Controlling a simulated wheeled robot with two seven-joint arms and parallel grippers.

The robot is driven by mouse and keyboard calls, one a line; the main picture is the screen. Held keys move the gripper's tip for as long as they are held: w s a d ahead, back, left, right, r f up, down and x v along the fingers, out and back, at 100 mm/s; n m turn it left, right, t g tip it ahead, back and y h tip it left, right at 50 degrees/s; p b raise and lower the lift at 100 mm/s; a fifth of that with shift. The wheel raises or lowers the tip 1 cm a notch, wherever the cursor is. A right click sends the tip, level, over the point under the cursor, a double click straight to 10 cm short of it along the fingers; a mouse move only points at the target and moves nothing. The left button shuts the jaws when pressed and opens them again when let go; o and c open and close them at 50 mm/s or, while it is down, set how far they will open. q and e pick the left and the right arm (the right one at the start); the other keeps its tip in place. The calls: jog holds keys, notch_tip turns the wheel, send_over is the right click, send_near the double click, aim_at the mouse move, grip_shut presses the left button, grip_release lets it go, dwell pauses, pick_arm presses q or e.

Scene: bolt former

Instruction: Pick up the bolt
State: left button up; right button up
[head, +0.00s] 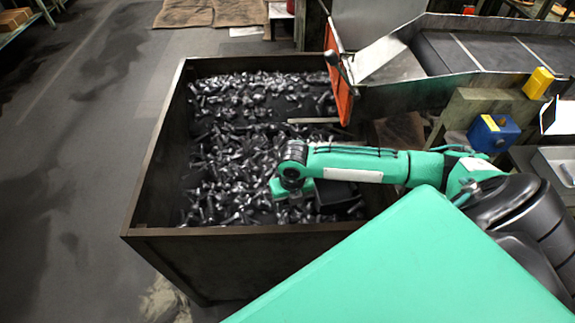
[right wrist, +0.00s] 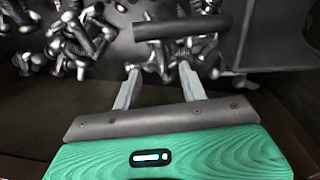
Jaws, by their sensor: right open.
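Many loose dark metal bolts (head: 235,130) lie heaped in a large open bin. No single bolt stands out in the head view. My right arm reaches over the bin from the right, and its gripper (head: 293,190) points down over the near right part of the heap. In the right wrist view my right gripper (right wrist: 160,73) has its two fingers apart. A few bolts (right wrist: 172,57) lie just beyond and around the fingertips; whether one is between them I cannot tell. Another cluster of bolts (right wrist: 80,38) lies to the left. My left gripper is not in view.
The bin (head: 150,170) has high dark walls all round. An orange panel (head: 337,75) and a conveyor (head: 470,52) stand at its back right. A dark bar (right wrist: 182,27) lies beyond the fingertips. A blue box (head: 493,133) sits at the right. The floor at left is clear.

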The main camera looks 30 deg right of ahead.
aim_at(289, 220)
jog(key=f, duration=0.8)
jog(key=shift+s+a+f, duration=0.1)
jog(key=shift+a, duration=0.2)
grip_shut()
